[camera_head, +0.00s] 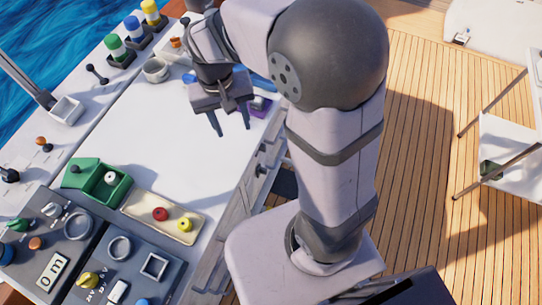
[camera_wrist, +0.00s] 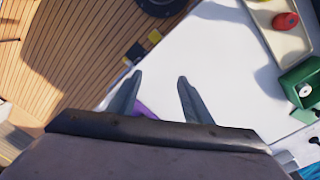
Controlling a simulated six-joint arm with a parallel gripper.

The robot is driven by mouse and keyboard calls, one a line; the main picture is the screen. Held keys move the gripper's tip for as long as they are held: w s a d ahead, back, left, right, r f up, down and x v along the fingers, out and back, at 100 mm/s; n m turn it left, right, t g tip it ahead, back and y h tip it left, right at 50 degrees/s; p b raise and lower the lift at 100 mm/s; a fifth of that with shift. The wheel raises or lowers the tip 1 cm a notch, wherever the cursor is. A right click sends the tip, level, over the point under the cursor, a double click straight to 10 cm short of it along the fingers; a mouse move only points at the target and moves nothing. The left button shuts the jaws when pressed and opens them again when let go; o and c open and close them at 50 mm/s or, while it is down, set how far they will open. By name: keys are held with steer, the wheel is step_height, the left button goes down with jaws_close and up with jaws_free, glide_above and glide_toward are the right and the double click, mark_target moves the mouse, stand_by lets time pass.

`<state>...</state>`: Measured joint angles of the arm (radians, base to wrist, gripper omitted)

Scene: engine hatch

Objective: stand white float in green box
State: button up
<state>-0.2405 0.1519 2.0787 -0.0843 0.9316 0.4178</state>
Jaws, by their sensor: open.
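The green box (camera_head: 122,190) sits at the left of the white worktop, and in the wrist view it (camera_wrist: 289,80) is at the right edge. A small white round piece with a dark centre, which looks like the white float (camera_head: 110,177), is inside its open compartment. It also shows there in the wrist view (camera_wrist: 305,91), seen from its end; whether it touches the walls is unclear. My gripper (camera_head: 233,131) is open and empty above the worktop's right part, well apart from the box. Its two fingers (camera_wrist: 160,76) show spread in the wrist view.
A cream tray (camera_head: 142,218) with a red (camera_head: 160,214) and a yellow piece (camera_head: 184,224) lies beside the green box. A purple item (camera_head: 260,108) is near my gripper. Control panels (camera_head: 50,237) fill the near left. The middle worktop (camera_head: 165,130) is clear.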

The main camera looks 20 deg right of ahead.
steer(key=s+d+f, duration=0.2)
steer(key=s+d, duration=0.1)
steer(key=s, duration=0.2)
steer(key=s+d+f+n, duration=0.1)
steer(key=s+d, duration=0.2)
steer(key=s, duration=0.3)
steer(key=shift+d+f+y, duration=0.2)
steer(key=shift+f+y, duration=0.15)
steer(key=shift+y, duration=0.05)
